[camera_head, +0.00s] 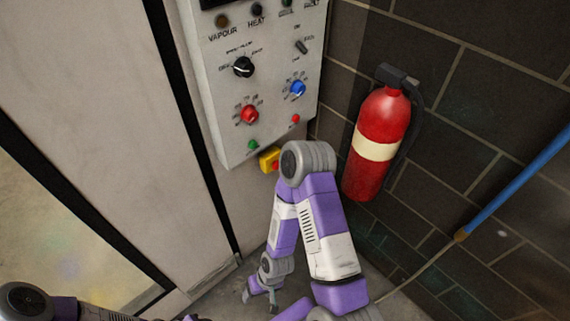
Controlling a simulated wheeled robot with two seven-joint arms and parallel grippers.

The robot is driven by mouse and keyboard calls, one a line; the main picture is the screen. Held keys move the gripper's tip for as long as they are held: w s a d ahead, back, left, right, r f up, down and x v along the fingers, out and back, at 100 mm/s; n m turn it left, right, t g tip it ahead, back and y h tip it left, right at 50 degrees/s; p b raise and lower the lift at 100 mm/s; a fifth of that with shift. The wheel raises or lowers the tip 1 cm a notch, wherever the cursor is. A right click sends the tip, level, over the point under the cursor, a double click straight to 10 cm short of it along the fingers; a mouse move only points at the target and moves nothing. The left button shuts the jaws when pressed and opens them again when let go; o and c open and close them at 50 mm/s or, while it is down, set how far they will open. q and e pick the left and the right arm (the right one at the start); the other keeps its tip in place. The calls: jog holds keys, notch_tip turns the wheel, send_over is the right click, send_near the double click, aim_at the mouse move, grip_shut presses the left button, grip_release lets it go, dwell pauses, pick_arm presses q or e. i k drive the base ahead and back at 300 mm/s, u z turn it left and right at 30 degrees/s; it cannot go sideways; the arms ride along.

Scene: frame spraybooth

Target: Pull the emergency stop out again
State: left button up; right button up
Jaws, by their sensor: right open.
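The emergency stop is a small yellow box (267,159) with a red button (276,166), mounted just below the lower edge of the control panel. My right arm's elbow partly covers it. My right gripper (260,299) hangs well below the emergency stop, near the floor in the picture, with its fingers apart and nothing between them. It does not touch the stop. My left arm shows at the bottom left edge; its gripper is outside the picture.
The grey control panel (225,100) carries a black knob (243,67), a red knob (249,114), a blue knob (297,88) and small lamps. A red fire extinguisher (382,122) hangs on the dark block wall to the right. A blue pole (515,184) leans at far right.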

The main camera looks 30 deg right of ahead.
aim_at(276, 166)
jog(key=z, duration=1.1)
